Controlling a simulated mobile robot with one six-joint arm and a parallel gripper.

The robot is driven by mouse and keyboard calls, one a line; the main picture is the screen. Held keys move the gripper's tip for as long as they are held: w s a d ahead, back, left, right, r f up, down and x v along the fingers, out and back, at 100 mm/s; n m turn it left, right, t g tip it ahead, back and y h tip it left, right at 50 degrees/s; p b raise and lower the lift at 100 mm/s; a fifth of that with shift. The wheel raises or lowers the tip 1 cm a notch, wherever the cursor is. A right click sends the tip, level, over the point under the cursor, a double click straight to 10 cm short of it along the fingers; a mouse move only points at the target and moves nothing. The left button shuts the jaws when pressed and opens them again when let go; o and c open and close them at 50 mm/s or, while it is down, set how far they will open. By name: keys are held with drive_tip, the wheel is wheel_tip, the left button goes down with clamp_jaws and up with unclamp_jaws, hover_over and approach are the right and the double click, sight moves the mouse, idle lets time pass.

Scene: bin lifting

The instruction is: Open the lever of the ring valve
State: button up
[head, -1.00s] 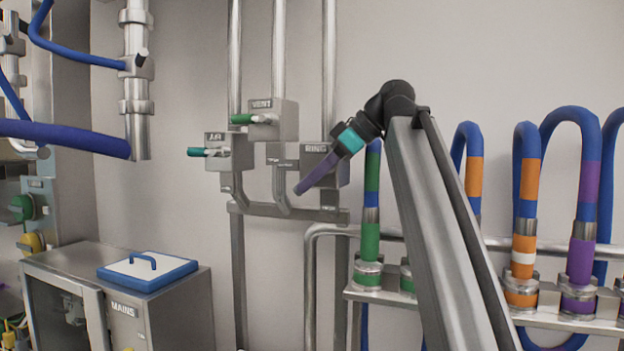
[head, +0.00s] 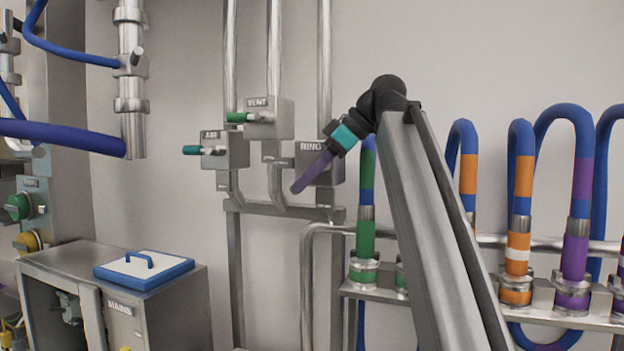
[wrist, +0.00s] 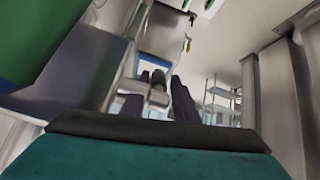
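The ring valve (head: 334,172) is a grey box labelled RING on the wall, at the lower right of the valve group in the head view. My gripper (head: 296,190), with a teal band and purple fingers, lies across the front of this box and points down and left. I cannot make out the ring valve's lever; the gripper covers that area. In the wrist view my gripper (wrist: 158,88) shows two dark purple fingers apart, with a silver part with dark ends seen between them. I cannot tell whether that part is the lever or lies farther off.
The air valve (head: 228,150) with a teal lever and the vent valve (head: 270,120) with a green lever are close to the left. Hoses with coloured bands (head: 520,180) stand on a rack at the right. A MAINS cabinet (head: 165,315) stands lower left.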

drive_tip(key=shift+b+v, duration=0.35)
drive_tip(key=shift+v, duration=0.5)
drive_tip(key=p+v, duration=0.6)
drive_tip(key=v, duration=0.6)
drive_tip(key=shift+d, duration=0.1)
